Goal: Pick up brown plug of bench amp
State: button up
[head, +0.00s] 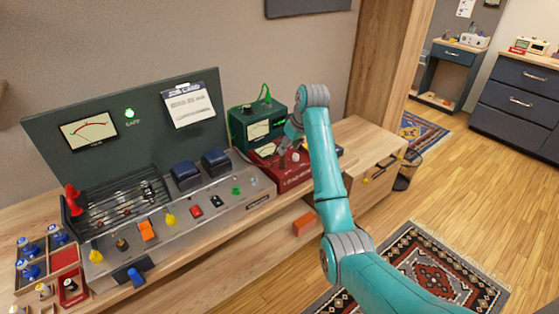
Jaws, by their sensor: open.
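A dark green box with a meter, which looks like the bench amp (241,134), stands on the wooden bench against the wall. A green cable (267,92) rises from its top. A red load box (292,181) sits in front of it. My gripper (286,153) is open, above the red load box and close to the right front of the green box. My arm comes in from the lower right and covers part of this area. I cannot make out a brown plug; it is hidden or too small to tell.
A grey console (205,228) with coloured knobs and a dark green back panel (100,108) fills the bench to the left. A wooden tray (22,291) holds blue-topped parts. A wooden post (380,70) rises behind my arm. The wooden floor (440,190) to the right is mostly clear.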

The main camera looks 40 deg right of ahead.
aim_at(282, 160)
jog(key=x, duration=0.4)
jog(key=w+x, duration=0.1)
jog(key=x, duration=0.4)
jog(key=shift+d+r, duration=0.2)
jog(key=shift+r, duration=0.05)
grip_shut()
